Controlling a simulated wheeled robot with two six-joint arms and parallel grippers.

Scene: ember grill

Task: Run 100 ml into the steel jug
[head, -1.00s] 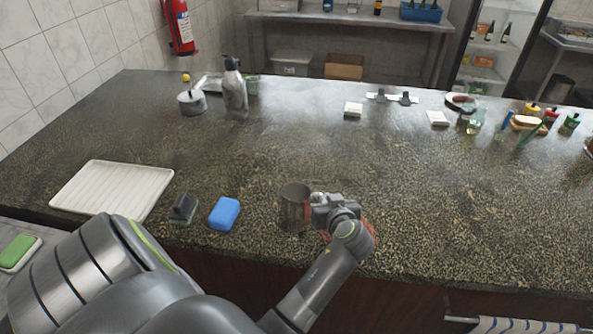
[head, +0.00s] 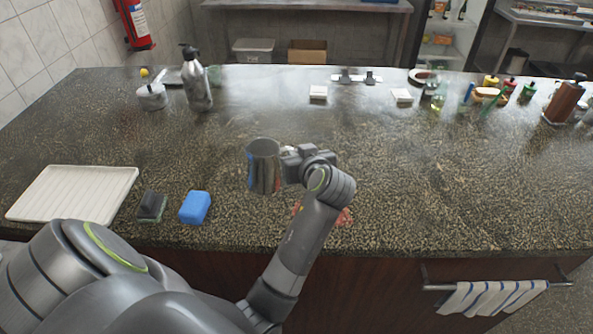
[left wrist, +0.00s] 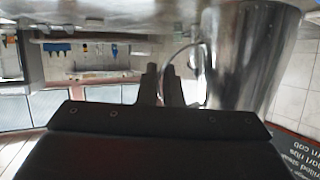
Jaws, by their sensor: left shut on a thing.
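The steel jug (head: 263,168) is a shiny, open-topped cylinder near the middle of the head view, upright. My left gripper (head: 291,163) is at its right side. In the left wrist view the jug (left wrist: 248,55) fills the upper right. The fingers of my left gripper (left wrist: 165,85) are close together there, beside the jug's thin curved handle (left wrist: 188,55), and shut on it. The jug appears raised above the counter, but the gap under it is hard to judge. My right gripper is not in view.
The speckled counter (head: 420,190) is broadly clear to the right. A blue sponge (head: 195,207), a dark scrubber (head: 151,206) and a white ribbed tray (head: 70,193) lie left. A steel flask (head: 196,82) and a lidded pot (head: 152,97) stand at the back left. Something red is partly hidden behind my arm.

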